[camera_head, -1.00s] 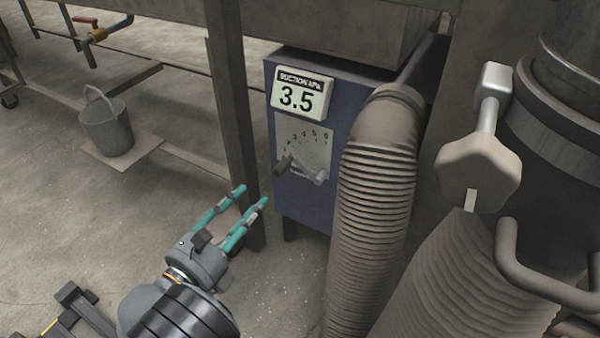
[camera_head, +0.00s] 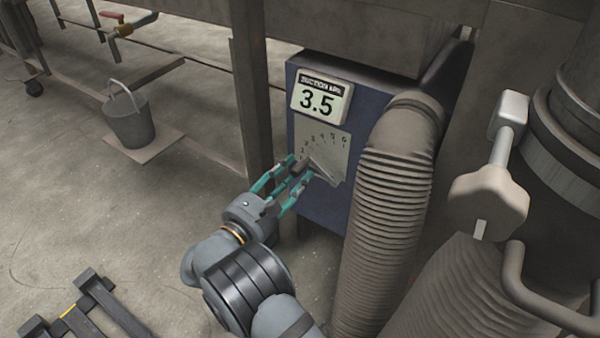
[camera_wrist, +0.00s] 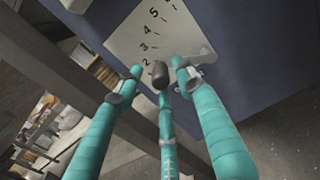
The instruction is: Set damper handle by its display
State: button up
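The blue suction box (camera_head: 317,205) carries a display (camera_head: 320,97) reading 3.5. Below it is a pale dial plate (camera_head: 335,150) with numbers from 1 to 6. The dark damper handle (camera_head: 300,166) points to the lower left, near the low numbers. My gripper (camera_head: 296,176) is at the handle with teal fingers apart on either side. In the wrist view, the handle's dark knob (camera_wrist: 159,75) shows between the open fingertips (camera_wrist: 157,78), with the dial plate (camera_wrist: 150,40) behind. Whether any finger touches the knob is unclear.
A ribbed hose (camera_head: 390,190) stands just right of the dial. A grey post (camera_head: 253,110) rises to the left of the box. A grey bucket (camera_head: 130,118) stands on a floor board farther left. A large duct with a weighted lever (camera_head: 490,200) is at the right.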

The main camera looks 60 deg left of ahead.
jog(key=shift+b+x, duration=0.5)
jog(key=shift+x, duration=1.1)
jog(key=shift+c, duration=0.7)
jog(key=c, duration=0.8)
jog(key=shift+r, duration=0.1)
grip_shut()
